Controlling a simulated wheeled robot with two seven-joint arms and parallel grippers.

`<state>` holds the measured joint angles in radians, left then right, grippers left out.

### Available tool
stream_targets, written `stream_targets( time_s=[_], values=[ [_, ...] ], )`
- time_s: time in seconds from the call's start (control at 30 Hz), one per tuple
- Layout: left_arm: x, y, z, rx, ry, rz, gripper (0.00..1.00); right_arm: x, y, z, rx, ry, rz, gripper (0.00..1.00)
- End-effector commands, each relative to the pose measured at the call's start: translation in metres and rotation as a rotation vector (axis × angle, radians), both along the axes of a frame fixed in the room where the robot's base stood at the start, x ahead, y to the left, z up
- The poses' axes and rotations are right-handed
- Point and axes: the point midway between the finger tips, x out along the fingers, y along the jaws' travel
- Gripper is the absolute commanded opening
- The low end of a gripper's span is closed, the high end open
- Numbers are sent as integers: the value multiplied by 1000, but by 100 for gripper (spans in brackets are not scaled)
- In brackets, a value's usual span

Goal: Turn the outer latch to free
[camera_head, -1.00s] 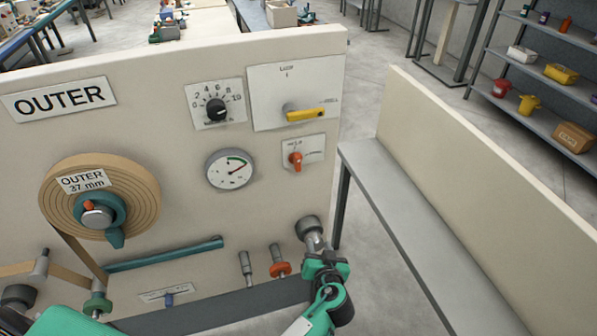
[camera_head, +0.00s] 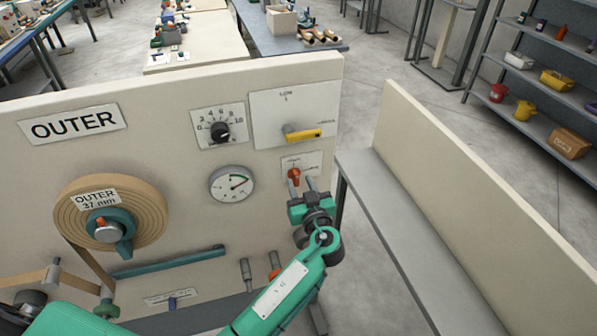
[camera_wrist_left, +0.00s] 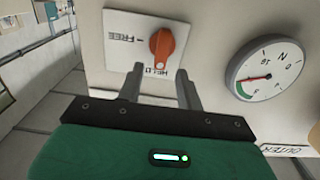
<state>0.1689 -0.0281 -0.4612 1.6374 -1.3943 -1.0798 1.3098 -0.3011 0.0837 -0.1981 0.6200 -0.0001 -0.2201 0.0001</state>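The outer latch (camera_head: 293,174) is a small orange knob on a white plate low on the right of the panel. In the left wrist view the orange knob (camera_wrist_left: 168,50) points toward the word HELD, and FREE is printed to the left. My left gripper (camera_head: 303,184) is just below the latch in the head view. In the left wrist view its two fingers (camera_wrist_left: 158,77) are apart and empty, with their tips just short of the knob. My right gripper is not in view.
A yellow handle (camera_head: 303,133) and a black dial (camera_head: 220,132) are above the latch. A round gauge (camera_head: 232,184) is to its left, and a wound tan roll (camera_head: 140,205) is further left. A grey bench (camera_head: 385,210) with a beige board stands to the right.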

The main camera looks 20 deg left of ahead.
Motion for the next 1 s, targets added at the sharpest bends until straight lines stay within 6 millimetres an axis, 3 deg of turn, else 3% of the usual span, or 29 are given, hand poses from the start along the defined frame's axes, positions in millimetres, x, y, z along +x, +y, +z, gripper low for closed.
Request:
stream_targets(
  time_s=[0.2,0.53,0.57,0.73,1.0],
  values=[
    [19,12,1,2,1,0,36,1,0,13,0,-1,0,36],
    [22,15,-1,0,0,0,36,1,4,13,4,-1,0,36],
    [22,15,-1,0,0,0,34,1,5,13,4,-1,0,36],
    [22,15,-1,0,0,0,1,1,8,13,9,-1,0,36],
    [22,14,-2,9,8,0,0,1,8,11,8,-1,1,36]
  ],
)
